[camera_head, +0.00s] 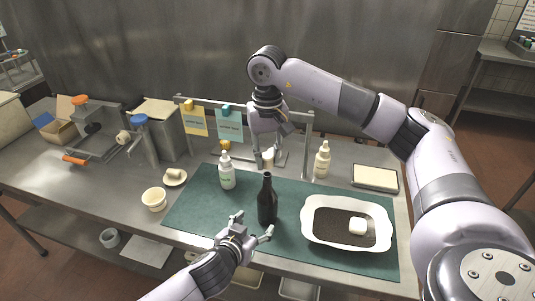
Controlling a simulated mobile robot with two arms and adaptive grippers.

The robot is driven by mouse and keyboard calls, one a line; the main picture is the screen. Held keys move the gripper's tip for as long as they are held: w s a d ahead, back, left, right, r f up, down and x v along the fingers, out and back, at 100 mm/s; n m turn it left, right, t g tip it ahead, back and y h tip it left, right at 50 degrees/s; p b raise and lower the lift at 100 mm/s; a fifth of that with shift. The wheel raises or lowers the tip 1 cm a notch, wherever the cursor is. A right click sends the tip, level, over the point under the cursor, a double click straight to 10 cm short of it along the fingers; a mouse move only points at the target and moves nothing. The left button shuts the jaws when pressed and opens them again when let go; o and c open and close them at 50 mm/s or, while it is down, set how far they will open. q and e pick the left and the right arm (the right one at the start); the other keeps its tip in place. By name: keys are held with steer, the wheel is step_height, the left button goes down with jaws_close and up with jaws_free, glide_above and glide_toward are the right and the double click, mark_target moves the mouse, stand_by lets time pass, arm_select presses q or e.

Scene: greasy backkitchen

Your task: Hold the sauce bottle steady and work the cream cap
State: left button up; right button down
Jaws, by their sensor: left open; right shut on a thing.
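The dark sauce bottle (267,203) stands upright on the green mat (195,210), its narrow neck pointing up. My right gripper (268,160) points down just above and behind the bottle's mouth in the picture. It is shut on the small cream cap (268,158). A narrow gap seems to show between cap and bottle mouth; their exact distance in depth is hard to tell. My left gripper (254,223) is open and empty, in front of the bottle's lower part, its fingers spread towards it and apparently not touching it.
A white squeeze bottle (227,176) stands left of the dark bottle; another pale bottle (322,160) stands behind right. A white dish (312,238) with dark contents and a white block (358,226) is on the right. A cup (154,199) stands left. A rack with notes (230,126) is behind.

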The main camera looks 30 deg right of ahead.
mark_target(263, 217)
arm_select(q)
steer(key=shift+x, duration=4.95)
steer(key=shift+c, duration=0.5)
steer(key=c, duration=1.3)
steer(key=shift+f, duration=0.15)
steer(key=shift+a, duration=0.1)
arm_select(e)
steer(key=shift+f, duration=1.1)
arm_select(q)
steer(key=shift+f, duration=0.1)
arm_select(e)
steer(key=shift+f, duration=0.3)
steer(key=shift+f, duration=1.35)
